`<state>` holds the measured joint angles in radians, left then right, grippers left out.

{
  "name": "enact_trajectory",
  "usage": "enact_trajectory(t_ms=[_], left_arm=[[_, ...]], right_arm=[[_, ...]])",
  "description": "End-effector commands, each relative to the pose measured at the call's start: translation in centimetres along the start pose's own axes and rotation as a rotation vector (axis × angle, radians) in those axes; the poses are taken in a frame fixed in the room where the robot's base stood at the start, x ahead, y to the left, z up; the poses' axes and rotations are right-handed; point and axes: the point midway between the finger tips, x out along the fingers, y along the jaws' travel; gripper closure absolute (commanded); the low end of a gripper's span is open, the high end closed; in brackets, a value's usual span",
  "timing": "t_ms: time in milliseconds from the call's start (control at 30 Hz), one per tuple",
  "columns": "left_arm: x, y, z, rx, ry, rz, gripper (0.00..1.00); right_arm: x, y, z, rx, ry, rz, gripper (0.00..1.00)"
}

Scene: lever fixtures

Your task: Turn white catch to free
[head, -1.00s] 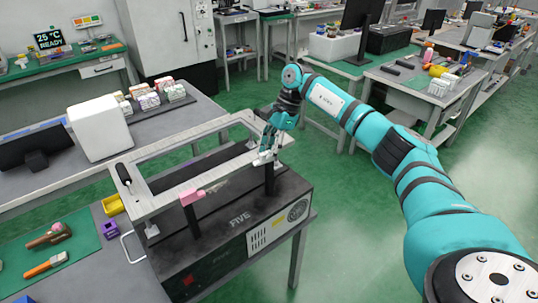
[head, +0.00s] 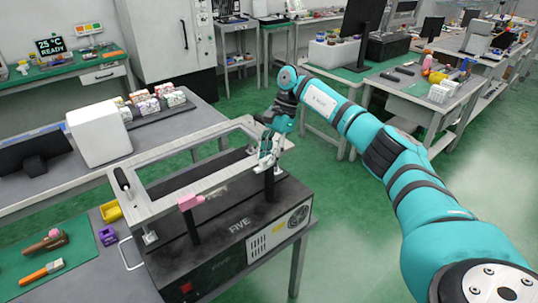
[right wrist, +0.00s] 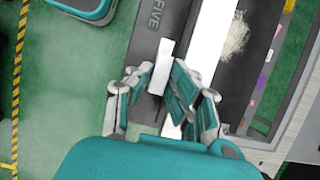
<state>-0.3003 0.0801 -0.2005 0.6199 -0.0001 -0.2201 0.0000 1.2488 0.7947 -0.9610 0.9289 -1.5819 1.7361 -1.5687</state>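The white catch (right wrist: 161,64) is a pale flat bar on the black post at the right end of the fixture's front. In the right wrist view it lies between the fingertips of my right gripper (right wrist: 161,75), close to both sides. The fingers look spread around the bar; firm contact is not clear. My left gripper is not in view.
The black box marked FIVE (head: 238,238) carries both posts, with a grey metal frame (head: 160,208) above it. A green mat with tools (head: 38,266), a purple part (head: 108,236) and a yellow bin (head: 110,212) lie to the left.

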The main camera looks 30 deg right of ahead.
Motion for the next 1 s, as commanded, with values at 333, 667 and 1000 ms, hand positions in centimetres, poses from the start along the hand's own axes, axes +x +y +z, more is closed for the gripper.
enact_trajectory(t_ms=[333,667,1000], left_arm=[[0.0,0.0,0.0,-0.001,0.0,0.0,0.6],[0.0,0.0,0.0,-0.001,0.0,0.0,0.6],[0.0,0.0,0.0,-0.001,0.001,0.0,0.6]], right_arm=[[0.0,0.0,0.0,0.001,-0.001,0.0,0.62],[-3.4,-0.1,0.0,0.002,-0.001,-0.005,0.62],[-10.2,-0.1,0.1,0.002,0.0,-0.004,0.62]])
